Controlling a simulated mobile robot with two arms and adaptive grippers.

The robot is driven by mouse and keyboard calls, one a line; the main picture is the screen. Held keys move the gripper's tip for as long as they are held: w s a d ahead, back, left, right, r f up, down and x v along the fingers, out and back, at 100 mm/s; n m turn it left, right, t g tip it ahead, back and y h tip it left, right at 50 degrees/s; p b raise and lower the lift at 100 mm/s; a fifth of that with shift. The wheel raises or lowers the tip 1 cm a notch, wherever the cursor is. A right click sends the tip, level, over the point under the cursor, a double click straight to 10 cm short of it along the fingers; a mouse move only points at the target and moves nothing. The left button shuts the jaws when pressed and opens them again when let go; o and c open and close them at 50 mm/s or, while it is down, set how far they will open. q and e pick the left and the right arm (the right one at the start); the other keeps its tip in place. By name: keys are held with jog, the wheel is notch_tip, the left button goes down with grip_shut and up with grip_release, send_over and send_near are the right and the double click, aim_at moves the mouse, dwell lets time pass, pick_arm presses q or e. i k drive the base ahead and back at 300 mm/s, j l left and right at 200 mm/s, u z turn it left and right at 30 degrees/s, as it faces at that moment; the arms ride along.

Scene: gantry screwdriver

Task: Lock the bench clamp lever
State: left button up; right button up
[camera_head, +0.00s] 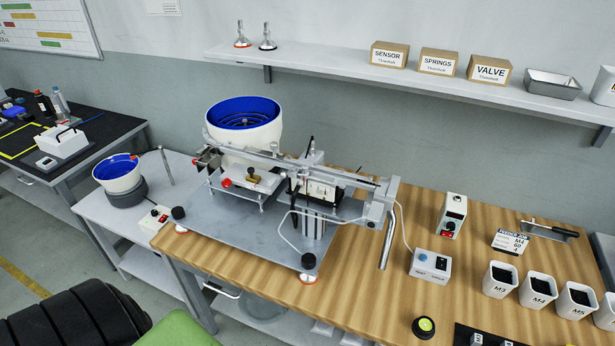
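A gantry machine (280,155) stands on a grey metal base plate (235,225) on the wooden bench (345,295). I cannot say for certain which part is the bench clamp lever. A black knob (308,261) sits above a red and white foot (308,279) at the plate's front corner. A similar black knob (178,212) is at the left corner. A grey bar (388,240) hangs down at the machine's right end. Whether any lever is locked cannot be told. Neither of my grippers is in view.
A control box (430,263), a switch box (453,216), labelled cups (499,280) and a black and yellow-green button (424,327) stand on the bench's right side. A blue-lined bowl (122,174) is at left. The wood in front of the plate is mostly clear.

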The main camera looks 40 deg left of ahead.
aim_at(293, 169)
jog(key=u, duration=1.25)
